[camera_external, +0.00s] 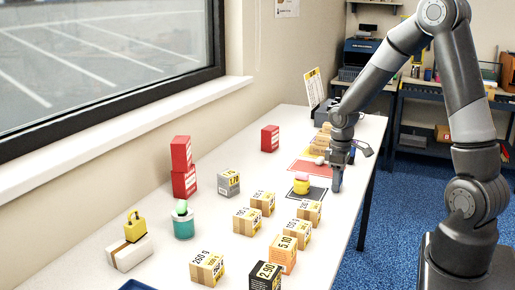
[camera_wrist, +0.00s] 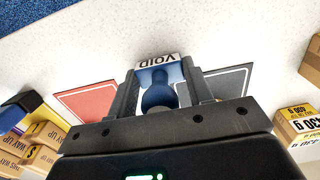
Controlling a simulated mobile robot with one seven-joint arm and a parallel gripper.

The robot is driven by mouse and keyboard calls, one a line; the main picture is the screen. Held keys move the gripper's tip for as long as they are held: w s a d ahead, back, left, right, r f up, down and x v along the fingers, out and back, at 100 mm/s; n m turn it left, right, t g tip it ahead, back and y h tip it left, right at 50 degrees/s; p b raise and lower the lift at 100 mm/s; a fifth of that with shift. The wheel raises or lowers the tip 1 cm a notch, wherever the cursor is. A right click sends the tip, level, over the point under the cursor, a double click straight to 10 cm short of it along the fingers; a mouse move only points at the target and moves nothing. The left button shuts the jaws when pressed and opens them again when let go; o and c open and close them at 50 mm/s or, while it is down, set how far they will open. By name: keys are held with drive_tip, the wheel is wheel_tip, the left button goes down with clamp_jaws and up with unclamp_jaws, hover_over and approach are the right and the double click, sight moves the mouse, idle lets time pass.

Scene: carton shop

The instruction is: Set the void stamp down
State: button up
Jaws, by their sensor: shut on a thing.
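The void stamp (camera_wrist: 158,98) is blue with a rounded handle and a white label reading VOID. In the wrist view it stands between the two fingers of my gripper (camera_wrist: 161,82), which is shut on it. In the external view my gripper (camera_external: 338,180) is low over the right edge of the white table, just right of the dark mat (camera_external: 318,195). The stamp is hard to make out there. I cannot tell whether its base touches the table. The red mat (camera_wrist: 88,108) and the dark mat (camera_wrist: 226,84) show on either side of my fingers.
A yellow and pink item (camera_external: 302,184) stands on the dark mat. The red mat (camera_external: 308,168) lies behind it. Priced cartons (camera_external: 283,254) crowd the front. Red boxes (camera_external: 183,168) stand by the window. The table's left-middle has bare room.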

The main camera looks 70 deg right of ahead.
drive_tip(key=shift+f, duration=0.15)
drive_tip(key=o, duration=1)
wheel_tip(320, 180, up, 12)
drive_tip(key=shift+r, duration=0.1)
drive_tip(key=shift+s+a+r+t, duration=0.95)
drive_tip(key=shift+s+a+r, duration=1.15)
drive_tip(key=shift+a, duration=1.4)
drive_tip(key=shift+s+a+r+t, duration=0.9)
drive_tip(key=shift+s+a+r, duration=1.25)
drive_tip(key=shift+a, duration=1.35)
drive_tip(key=shift+s+a+r+t, duration=0.95)
drive_tip(key=shift+s+a+r, duration=1.15)
drive_tip(key=shift+a, duration=1.4)
drive_tip(key=shift+s+f, duration=0.15)
